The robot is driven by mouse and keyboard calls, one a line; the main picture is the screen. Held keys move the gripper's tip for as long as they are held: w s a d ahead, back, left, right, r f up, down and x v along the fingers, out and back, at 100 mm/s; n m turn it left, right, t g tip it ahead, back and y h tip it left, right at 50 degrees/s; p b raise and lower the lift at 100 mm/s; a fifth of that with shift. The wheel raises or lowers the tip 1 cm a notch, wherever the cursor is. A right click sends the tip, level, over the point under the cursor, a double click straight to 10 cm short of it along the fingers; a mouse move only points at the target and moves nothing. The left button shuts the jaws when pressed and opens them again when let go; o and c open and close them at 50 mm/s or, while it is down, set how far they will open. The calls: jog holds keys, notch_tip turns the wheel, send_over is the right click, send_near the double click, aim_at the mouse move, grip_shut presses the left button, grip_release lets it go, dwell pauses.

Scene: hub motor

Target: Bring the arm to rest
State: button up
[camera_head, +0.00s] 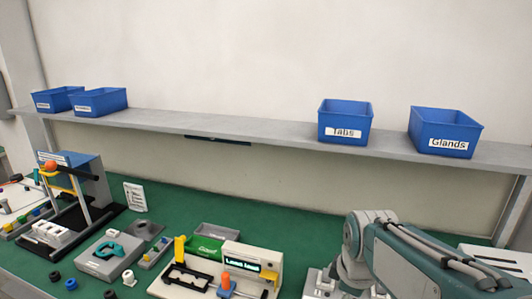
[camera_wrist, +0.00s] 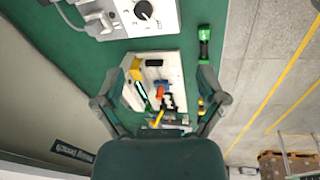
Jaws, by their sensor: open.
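My gripper (camera_wrist: 163,88) shows in the wrist view with its two fingers wide apart and nothing between them. Below it, apart from it, is a pale test unit (camera_wrist: 172,66) with an orange part, a black clamp and a small display. The same unit (camera_head: 240,258) stands on the green bench in the head view, its display lit with text too small to read surely. My arm (camera_head: 420,262) is folded at the lower right of the head view. My gripper cannot be made out there.
Blue bins, including Tabs (camera_head: 344,121) and Glands (camera_head: 444,133), sit on a grey shelf (camera_head: 270,128) above the bench. A press-like stand (camera_head: 85,195) is at left. A grey-teal fixture (camera_head: 108,254), a green box (camera_head: 208,247) and small loose parts crowd the green bench (camera_head: 180,207).

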jog(key=s+r+m+t, duration=0.2)
jog(key=s+m+t, duration=0.1)
jog(key=s+m, duration=0.8)
jog(key=shift+s+r+m, duration=0.25)
jog(key=shift+s+m, duration=0.05)
jog(key=shift+m, duration=0.5)
